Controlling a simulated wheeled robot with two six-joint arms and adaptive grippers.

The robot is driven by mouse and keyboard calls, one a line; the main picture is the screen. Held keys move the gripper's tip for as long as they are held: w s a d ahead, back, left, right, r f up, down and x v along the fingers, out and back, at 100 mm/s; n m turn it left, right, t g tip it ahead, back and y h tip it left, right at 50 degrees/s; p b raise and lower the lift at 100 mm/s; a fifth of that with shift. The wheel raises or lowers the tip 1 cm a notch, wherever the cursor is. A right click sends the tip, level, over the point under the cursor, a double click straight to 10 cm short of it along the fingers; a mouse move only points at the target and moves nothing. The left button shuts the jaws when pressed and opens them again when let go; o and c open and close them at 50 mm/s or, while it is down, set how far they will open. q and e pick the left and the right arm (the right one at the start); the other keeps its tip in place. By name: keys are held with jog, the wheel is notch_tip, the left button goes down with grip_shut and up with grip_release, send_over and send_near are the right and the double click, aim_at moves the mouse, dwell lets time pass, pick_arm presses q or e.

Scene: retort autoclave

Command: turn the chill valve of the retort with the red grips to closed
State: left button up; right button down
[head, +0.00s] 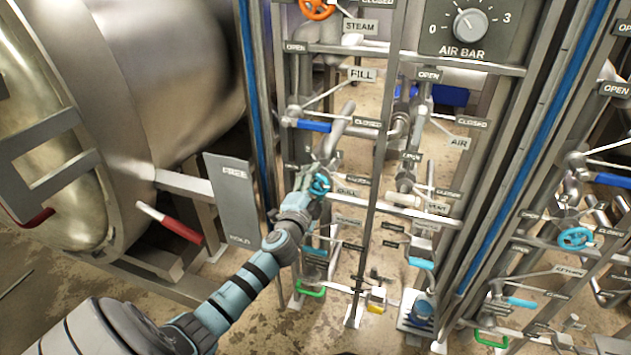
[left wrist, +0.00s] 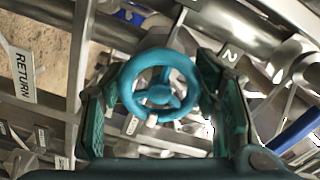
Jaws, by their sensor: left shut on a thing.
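The chill valve's teal handwheel (head: 320,186) sits on the pipework of the left retort, beside a CHILL label (head: 347,192). That retort (head: 165,75) has a door lever with a red grip (head: 170,222). My left gripper (head: 314,178) reaches in from the left and is shut on the handwheel. In the left wrist view the round, spoked wheel (left wrist: 160,96) lies between the two green finger pads of my left gripper (left wrist: 160,112), with a small pale mark low on its rim. The wheel's angle is hard to read in the head view. My right gripper is not in view.
A FREE/HOLD plate (head: 233,200) stands left of my gripper. A blue lever (head: 314,125) sits above it, and a grey upright (head: 372,150) runs close on its right. The AIR BAR knob (head: 470,25) is at top. Another teal handwheel (head: 575,237) is far right.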

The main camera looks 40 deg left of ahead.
pick_arm(q)
jog(key=shift+m, duration=0.9)
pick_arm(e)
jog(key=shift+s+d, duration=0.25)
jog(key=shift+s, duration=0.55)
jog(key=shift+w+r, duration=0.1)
pick_arm(q)
jog(key=o, duration=1.2)
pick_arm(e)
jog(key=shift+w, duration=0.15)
pick_arm(q)
jog(key=shift+s+d, duration=0.1)
jog(key=shift+s, duration=0.1)
jog(key=v, duration=1.1)
jog(key=shift+s+d, duration=0.1)
jog(key=shift+s, duration=0.25)
